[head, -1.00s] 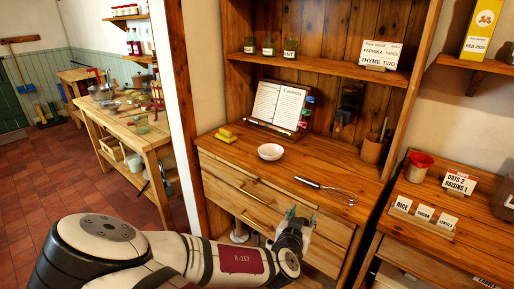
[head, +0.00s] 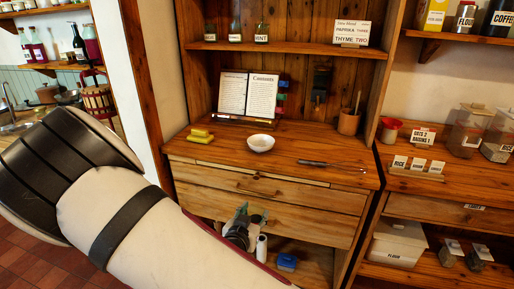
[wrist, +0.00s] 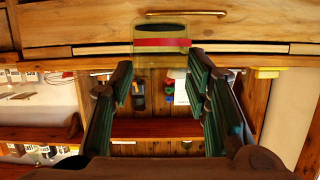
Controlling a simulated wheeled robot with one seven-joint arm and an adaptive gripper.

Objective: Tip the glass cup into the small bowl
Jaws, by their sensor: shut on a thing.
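My gripper (head: 243,217) is in front of the drawer fronts, below the counter top, in the head view. In the wrist view its green-padded fingers (wrist: 162,85) are apart, one on each side of the glass cup (wrist: 162,60), and are shut on it. The cup is see-through and greenish, with a red band across it. Its contents cannot be made out. The small bowl (head: 260,143) is white and stands on the counter, above and slightly right of my gripper in the head view. I cannot pick the bowl out in the wrist view.
Yellow sponges (head: 200,136) lie left of the bowl, and a whisk (head: 330,164) lies to its right. An open book on a stand (head: 248,95) is behind it. A wooden pot (head: 349,121) stands at the right.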

